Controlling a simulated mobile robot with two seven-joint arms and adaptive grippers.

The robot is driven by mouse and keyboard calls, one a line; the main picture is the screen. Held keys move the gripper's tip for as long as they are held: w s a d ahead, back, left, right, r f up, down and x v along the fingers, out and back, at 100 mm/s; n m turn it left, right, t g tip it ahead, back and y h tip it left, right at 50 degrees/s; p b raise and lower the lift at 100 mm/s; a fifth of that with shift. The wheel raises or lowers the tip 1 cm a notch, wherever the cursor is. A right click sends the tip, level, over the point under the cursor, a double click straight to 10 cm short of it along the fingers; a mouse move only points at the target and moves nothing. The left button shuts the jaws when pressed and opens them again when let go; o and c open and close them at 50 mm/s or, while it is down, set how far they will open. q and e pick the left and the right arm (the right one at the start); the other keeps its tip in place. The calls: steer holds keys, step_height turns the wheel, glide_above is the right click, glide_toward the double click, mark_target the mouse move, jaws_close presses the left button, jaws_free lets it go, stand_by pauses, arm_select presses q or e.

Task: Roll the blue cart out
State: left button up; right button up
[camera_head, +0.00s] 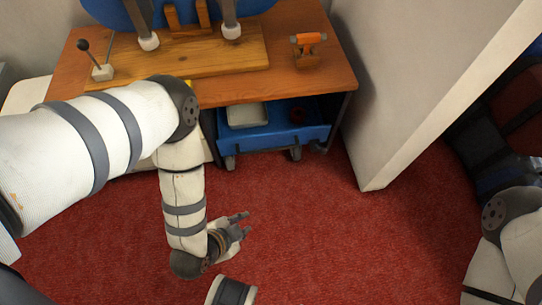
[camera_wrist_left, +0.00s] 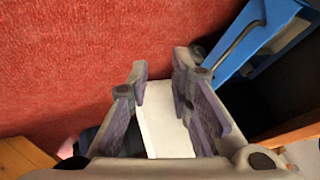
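The blue cart (camera_head: 262,138) stands on dark wheels under the wooden bench, its top overshadowed by the bench board. A pale tray (camera_head: 248,115) and a small dark red item (camera_head: 297,114) are on it. My left gripper (camera_head: 241,225) is open and empty over the red floor, in front of the cart and apart from it. In the left wrist view the open fingers (camera_wrist_left: 162,66) point across the carpet, and a blue part of the cart (camera_wrist_left: 240,40) with a thin dark bar shows at upper right. My right gripper is outside both views.
The wooden bench (camera_head: 335,78) holds a board, an orange-handled tool (camera_head: 308,42) and a lever with a black knob (camera_head: 102,72). A pale wall panel (camera_head: 385,90) stands right of the bench. The red carpet (camera_head: 320,220) in front is mostly clear.

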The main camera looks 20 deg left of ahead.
arm_select(q)
steer(key=w+f+m+t+b, duration=0.2)
steer(key=w+f+t+b, duration=0.1)
steer(key=w+f+b, duration=0.4)
steer(key=m+t+y+b, duration=0.3)
steer(key=m+t+b, duration=0.1)
steer(key=t+b, duration=0.25)
glide_toward(270, 149)
steer(key=w+b, duration=0.1)
steer(key=w, duration=0.2)
steer(key=w+f+b, duration=0.1)
steer(key=w+b, duration=0.1)
steer(key=w, duration=0.1)
steer(key=w+a+f+b, duration=0.1)
steer(key=w+b, duration=0.1)
steer(key=w, duration=0.2)
steer(key=shift+f, duration=0.15)
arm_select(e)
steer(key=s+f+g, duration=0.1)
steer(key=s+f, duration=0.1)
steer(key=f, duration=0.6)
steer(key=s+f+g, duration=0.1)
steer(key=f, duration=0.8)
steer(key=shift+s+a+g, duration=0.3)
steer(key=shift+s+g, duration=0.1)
arm_select(q)
jaws_close()
